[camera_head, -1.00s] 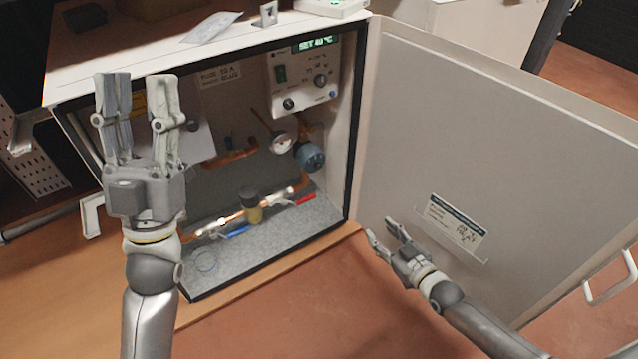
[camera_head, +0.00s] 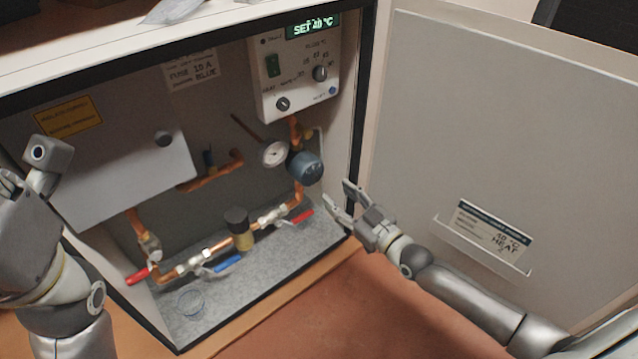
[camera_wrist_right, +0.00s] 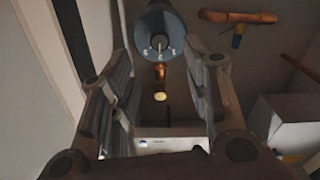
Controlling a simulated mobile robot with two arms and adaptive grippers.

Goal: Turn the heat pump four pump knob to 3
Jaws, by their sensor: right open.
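The blue-grey round pump (camera_head: 307,167) sits on the copper pipe inside the open heat pump cabinet, beside a white gauge. In the wrist view the pump lies at the top, between and beyond the fingers. My left gripper (camera_head: 40,170) is at the left edge, partly cut off.
A white control panel (camera_head: 300,60) with knobs and a green "SET 40 °C" display is above the pump. Red- and blue-handled valves (camera_head: 228,262) lie below. The open door (camera_head: 470,110) with a label card (camera_head: 490,232) stands right, close behind my right arm.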

